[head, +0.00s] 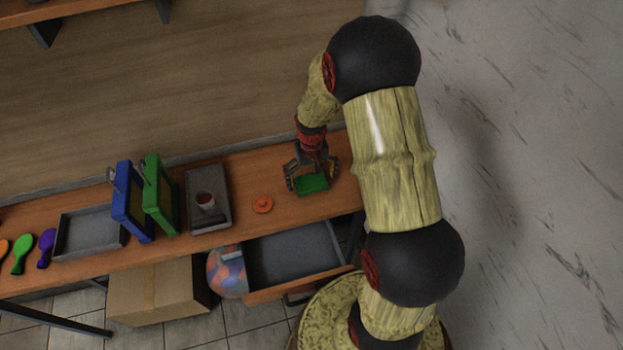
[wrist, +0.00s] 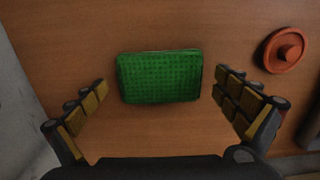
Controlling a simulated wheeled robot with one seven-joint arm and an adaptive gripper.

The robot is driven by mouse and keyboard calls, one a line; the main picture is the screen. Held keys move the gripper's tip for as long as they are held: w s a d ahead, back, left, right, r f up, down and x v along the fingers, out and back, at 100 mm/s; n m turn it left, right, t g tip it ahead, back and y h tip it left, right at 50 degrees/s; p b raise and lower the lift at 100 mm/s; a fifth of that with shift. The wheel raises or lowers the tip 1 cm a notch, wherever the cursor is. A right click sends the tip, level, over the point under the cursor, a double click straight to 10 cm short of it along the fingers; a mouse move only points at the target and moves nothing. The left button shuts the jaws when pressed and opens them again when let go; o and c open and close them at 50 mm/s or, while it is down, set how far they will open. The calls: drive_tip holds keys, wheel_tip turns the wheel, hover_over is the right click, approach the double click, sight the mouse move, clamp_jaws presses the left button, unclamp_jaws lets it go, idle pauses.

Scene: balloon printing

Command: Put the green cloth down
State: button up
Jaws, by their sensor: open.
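The green cloth (head: 313,184) is a small flat rectangle at the right end of the wooden table. In the wrist view the cloth (wrist: 159,77) lies between and just beyond my fingers, with bare wood around it. My gripper (head: 312,182) is above the cloth in the head view. In the wrist view my gripper (wrist: 158,92) has its fingers spread wide on either side, and neither touches the cloth.
An orange knobbed disc (head: 262,204) lies left of the cloth. An open drawer (head: 292,254) juts out below the table.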

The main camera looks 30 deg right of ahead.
wheel_tip(320, 180, up, 12)
drive_tip(key=r+p, duration=0.1)
drive_tip(key=p, duration=0.1)
wheel_tip(320, 180, up, 14)
drive_tip(key=n+t, duration=0.1)
drive_tip(key=t, duration=0.2)
hover_over(311, 181)
drive_tip(key=s+a, duration=0.7)
drive_tip(key=a, duration=0.1)
drive_tip(key=s+a+r+n+t, duration=0.1)
drive_tip(key=s+a+r, duration=0.2)
drive_tip(key=s, duration=0.3)
drive_tip(key=s+a+r+n+t, duration=0.1)
drive_tip(key=s+a+r, duration=0.2)
drive_tip(key=s, duration=0.4)
drive_tip(key=shift+r+t, duration=0.3)
drive_tip(key=shift+r, duration=0.5)
